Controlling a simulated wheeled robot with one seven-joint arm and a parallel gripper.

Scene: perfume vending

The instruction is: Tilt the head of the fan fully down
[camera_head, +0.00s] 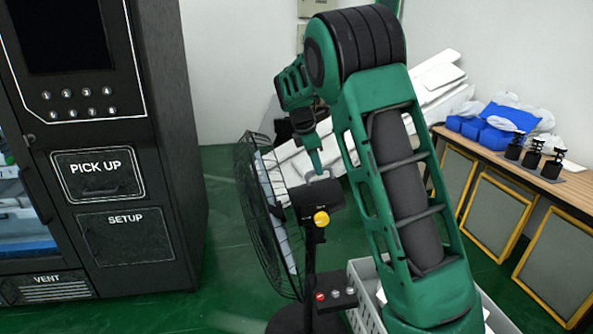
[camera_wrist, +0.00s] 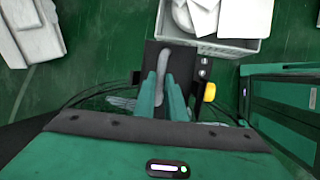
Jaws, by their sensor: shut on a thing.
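The fan (camera_head: 262,210) stands on the green floor with its round wire cage facing left. The cage's top edge lies further left than its bottom edge, so the head looks leaned forward and down. A black motor housing (camera_head: 318,198) with a yellow knob (camera_head: 321,218) sits behind the cage. My gripper (camera_head: 317,174) is above the housing, its fingers closed around the grey handle on top. In the wrist view, the teal fingers (camera_wrist: 163,92) lie on both sides of the grey handle (camera_wrist: 163,68), and the yellow knob (camera_wrist: 209,92) is just right. My wrist hides most of the cage there.
A black vending machine (camera_head: 110,150) stands at the left. A light grey crate (camera_head: 362,300) stands close beside the fan's base. A wooden table (camera_head: 490,150) with dark bottles (camera_head: 533,155) and blue items is at the right. White boxes (camera_head: 435,75) lie behind my arm.

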